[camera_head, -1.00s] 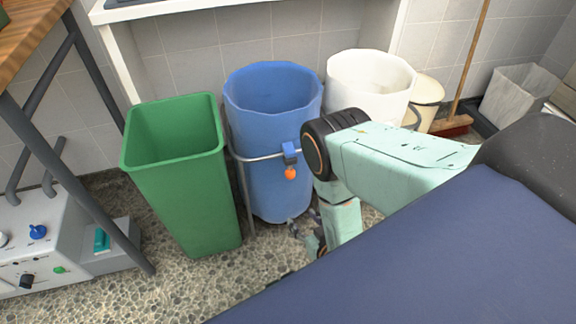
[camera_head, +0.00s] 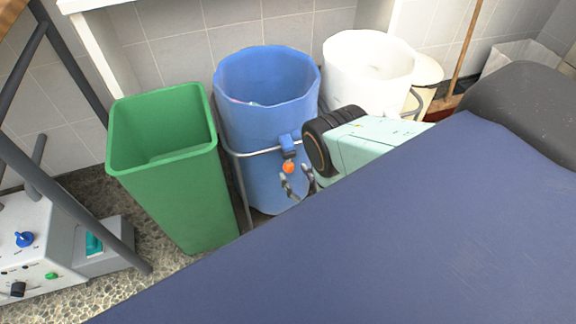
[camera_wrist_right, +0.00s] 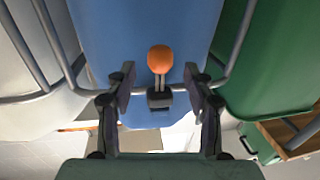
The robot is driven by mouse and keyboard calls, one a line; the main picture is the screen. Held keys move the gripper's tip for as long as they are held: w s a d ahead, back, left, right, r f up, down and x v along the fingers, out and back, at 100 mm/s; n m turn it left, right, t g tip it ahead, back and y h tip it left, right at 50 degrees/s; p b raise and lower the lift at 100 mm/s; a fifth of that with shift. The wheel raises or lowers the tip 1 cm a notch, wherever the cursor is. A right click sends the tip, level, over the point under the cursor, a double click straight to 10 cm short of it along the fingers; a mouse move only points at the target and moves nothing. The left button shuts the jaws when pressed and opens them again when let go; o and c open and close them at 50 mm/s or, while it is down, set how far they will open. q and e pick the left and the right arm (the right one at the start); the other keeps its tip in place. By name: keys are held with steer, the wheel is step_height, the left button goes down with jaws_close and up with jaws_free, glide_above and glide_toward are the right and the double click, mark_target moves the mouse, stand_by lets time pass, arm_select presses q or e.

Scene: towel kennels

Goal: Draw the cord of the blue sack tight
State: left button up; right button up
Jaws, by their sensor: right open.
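The blue sack (camera_head: 262,120) hangs open-mouthed in a metal frame, with something pale just visible inside. My right gripper (camera_head: 295,187) is open, just below the ball. In the right wrist view its fingers (camera_wrist_right: 159,82) stand on either side of the cord line, apart from the ball. My left gripper is out of view.
A green bin (camera_head: 170,180) stands close on the left of the sack. A white sack (camera_head: 370,70) is on the right. A dark blue padded surface (camera_head: 360,240) fills the foreground. A grey control box (camera_head: 50,240) is at lower left.

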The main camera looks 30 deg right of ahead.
mark_target(291, 170)
steer(key=shift+w+d+b, duration=0.15)
steer(key=shift+w+b, duration=0.5)
steer(key=shift+w, duration=1.45)
jaws_close()
